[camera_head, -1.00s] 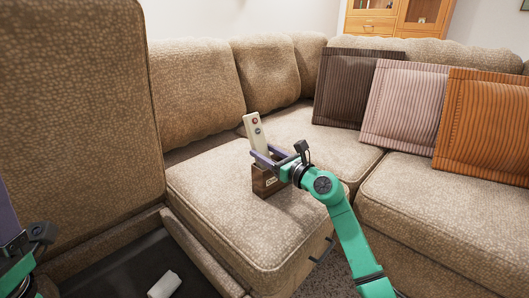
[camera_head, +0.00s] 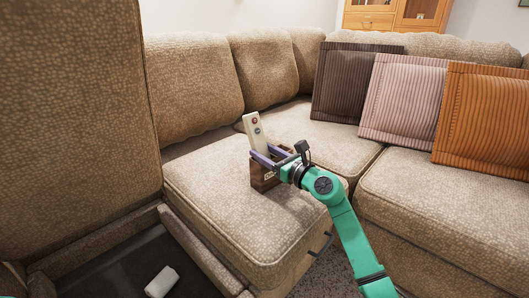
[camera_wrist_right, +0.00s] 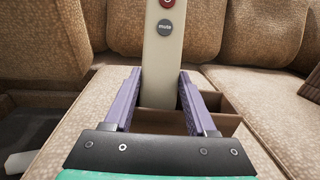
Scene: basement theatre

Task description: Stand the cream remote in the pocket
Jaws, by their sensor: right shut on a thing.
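The cream remote (camera_head: 255,131) is upright with a slight tilt, its red button and grey mute button facing me. My right gripper (camera_head: 264,156) is shut on it low down. In the right wrist view the remote (camera_wrist_right: 163,55) rises between the two purple fingers of the gripper (camera_wrist_right: 160,88). My left gripper is out of view.
The box stands on a beige seat cushion (camera_head: 220,212) with free room around it. Backrests rise behind. Brown (camera_head: 345,88), pink (camera_head: 403,100) and orange (camera_head: 483,122) cushions lean at right. A white object (camera_head: 161,282) lies in the dark recess at lower left.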

